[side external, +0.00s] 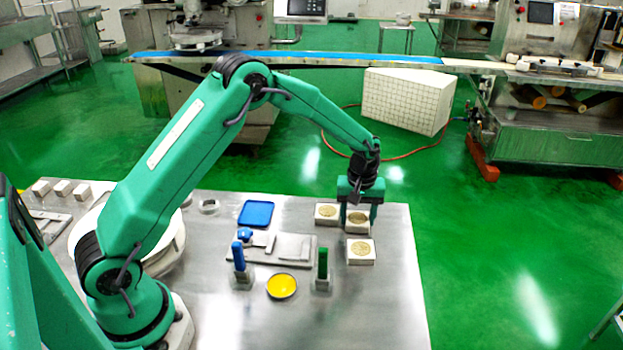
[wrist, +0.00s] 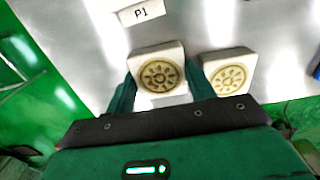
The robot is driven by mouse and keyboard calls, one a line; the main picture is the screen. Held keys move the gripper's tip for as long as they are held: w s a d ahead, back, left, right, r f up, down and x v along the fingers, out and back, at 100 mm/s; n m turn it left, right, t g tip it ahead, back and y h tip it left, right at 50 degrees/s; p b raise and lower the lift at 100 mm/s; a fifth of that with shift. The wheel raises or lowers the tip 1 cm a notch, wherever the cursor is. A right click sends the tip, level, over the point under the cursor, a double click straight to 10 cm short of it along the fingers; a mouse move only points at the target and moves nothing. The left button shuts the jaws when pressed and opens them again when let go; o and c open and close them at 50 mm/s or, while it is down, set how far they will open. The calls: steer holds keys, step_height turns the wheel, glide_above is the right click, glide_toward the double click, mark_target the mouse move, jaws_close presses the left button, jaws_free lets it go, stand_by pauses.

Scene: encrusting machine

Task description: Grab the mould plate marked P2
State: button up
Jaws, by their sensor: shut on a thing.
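In the side view my gripper (side external: 358,214) points down at the right part of the steel table, its fingers on either side of a square cream mould plate (side external: 358,228) with a round tan pattern. In the wrist view my gripper (wrist: 160,88) is shut on this plate (wrist: 160,72); its round wheel-like pattern faces up. No P2 mark is readable on it. I cannot tell whether it touches the table. A second mould plate (side external: 327,212) stands close to the left; a plate also shows right of the held one in the wrist view (wrist: 228,72). A third (side external: 361,252) stands nearer the side camera.
A white P1 label (wrist: 140,12) shows at the wrist view's top. On the table (side external: 390,310) are a blue tray (side external: 257,213), a yellow dish (side external: 282,286), a blue upright tool (side external: 239,256) and a green one (side external: 322,263). The table's right front is clear.

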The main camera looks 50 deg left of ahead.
mark_target(359, 219)
steer(key=shift+r, duration=0.6)
steer(key=r, duration=0.3)
steer(key=shift+s+d+r, duration=0.1)
steer(key=shift+d+r, duration=0.05)
steer(key=shift+d, duration=0.15)
steer(key=s+d+r, duration=0.6)
steer(key=d, duration=0.3)
steer(key=shift+d+r, duration=0.2)
